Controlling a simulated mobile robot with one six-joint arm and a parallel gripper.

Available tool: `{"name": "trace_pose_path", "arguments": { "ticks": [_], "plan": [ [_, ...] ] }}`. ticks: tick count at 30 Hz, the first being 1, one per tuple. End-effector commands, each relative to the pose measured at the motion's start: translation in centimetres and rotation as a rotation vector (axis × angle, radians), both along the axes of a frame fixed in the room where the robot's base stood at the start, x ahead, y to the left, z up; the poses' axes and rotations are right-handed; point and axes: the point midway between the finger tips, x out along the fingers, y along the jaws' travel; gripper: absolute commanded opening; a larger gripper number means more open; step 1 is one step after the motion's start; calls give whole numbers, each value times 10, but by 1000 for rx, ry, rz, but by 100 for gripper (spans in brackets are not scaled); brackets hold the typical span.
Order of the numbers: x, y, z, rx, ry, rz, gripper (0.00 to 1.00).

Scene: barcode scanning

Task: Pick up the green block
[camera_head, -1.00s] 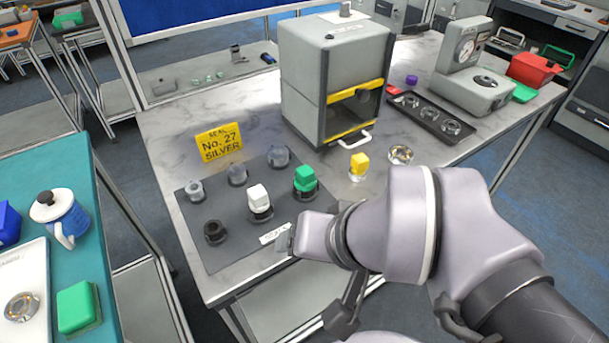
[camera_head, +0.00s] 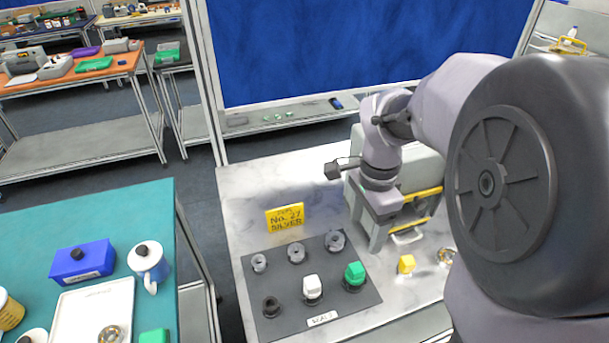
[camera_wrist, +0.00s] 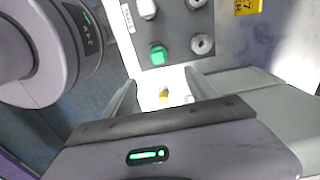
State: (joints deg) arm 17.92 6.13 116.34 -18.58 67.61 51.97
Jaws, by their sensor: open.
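The green block (camera_head: 355,272) sits on a dark round holder at the right side of the dark grey mat (camera_head: 285,325). It also shows in the wrist view (camera_wrist: 158,55), above and a little left of the space between my fingers. My gripper (camera_head: 386,212) is raised in front of the grey cabinet, above and to the right of the green block. In the wrist view my gripper (camera_wrist: 163,97) is open, its two fingers apart and holding nothing. A small yellow block (camera_wrist: 163,96) shows far below between them.
A white block (camera_head: 312,287) and several grey and dark holders share the mat. A yellow sign (camera_head: 285,217) stands behind it. The yellow block (camera_head: 406,264) is to the right. The grey cabinet (camera_head: 425,168) stands behind my gripper. Another green item (camera_head: 154,337) is on the teal table.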

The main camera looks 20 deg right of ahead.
Motion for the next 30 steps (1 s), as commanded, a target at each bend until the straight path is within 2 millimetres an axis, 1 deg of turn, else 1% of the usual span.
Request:
{"name": "trace_pose_path", "arguments": {
  "ticks": [1, 3, 6, 7, 9, 14, 21, 23, 27, 29, 30],
  "plan": [
    [-1, 0, -25, 1, 4, 1, 67],
    [-1, 1, -48, 2, 4, 2, 67],
    [-1, 1, -74, 2, 4, 3, 67],
    [-1, 1, -80, 1, 2, 4, 67],
    [-1, 1, -90, 1, 0, 4, 67],
    [-1, 2, -102, 1, 0, 5, 67],
    [-3, 4, -147, 2, 1, 6, 67],
    [-3, 4, -149, 2, 0, 5, 67],
    [-2, 4, -146, 1, -2, 5, 67],
    [-3, 4, -146, 1, -2, 6, 57],
    [-2, 4, -146, 1, -2, 6, 49]
  ]
}}
